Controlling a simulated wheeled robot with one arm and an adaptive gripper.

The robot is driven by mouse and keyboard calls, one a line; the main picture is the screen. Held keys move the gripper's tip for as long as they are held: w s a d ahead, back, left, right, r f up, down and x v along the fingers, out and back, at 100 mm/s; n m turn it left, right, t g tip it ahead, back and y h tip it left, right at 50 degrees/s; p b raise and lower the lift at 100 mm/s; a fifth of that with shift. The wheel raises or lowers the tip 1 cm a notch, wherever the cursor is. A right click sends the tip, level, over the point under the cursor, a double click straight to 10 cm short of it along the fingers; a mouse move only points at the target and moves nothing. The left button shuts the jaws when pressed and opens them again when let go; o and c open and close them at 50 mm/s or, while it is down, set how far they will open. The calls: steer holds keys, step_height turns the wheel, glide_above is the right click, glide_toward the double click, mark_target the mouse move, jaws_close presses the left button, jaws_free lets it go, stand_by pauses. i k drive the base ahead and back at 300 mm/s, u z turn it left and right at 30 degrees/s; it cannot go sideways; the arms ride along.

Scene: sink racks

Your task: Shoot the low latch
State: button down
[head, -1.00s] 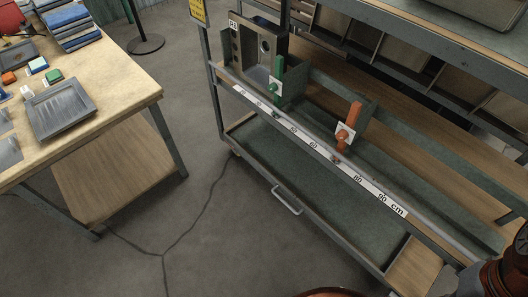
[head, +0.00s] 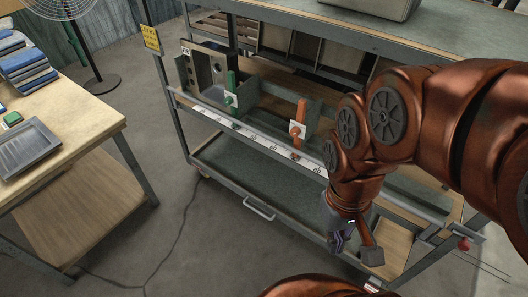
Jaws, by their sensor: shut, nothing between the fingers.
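A metal rack cart holds a green upright lever (head: 231,84) with a white plate and round knob. To its right stands an orange upright lever (head: 300,112) with a similar white plate. Left of the green one is a grey frame with round holes (head: 203,70). I cannot tell which part is the low latch. My gripper (head: 356,246) hangs at the front right of the cart, pointing down, below and right of the orange lever and apart from both levers. It is shut and empty. My arm hides the right part of the cart's rail.
A white centimetre ruler (head: 262,141) runs along the cart's front rail. A handle (head: 258,208) sticks out below. A small red part (head: 463,243) sits at the rail's right end. A wooden table (head: 75,118) with a grey tray (head: 28,148) stands left, with open floor between.

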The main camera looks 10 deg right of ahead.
mark_target(463, 245)
steer(key=z, duration=3.5)
steer(key=k, duration=0.95)
steer(key=u, duration=1.5)
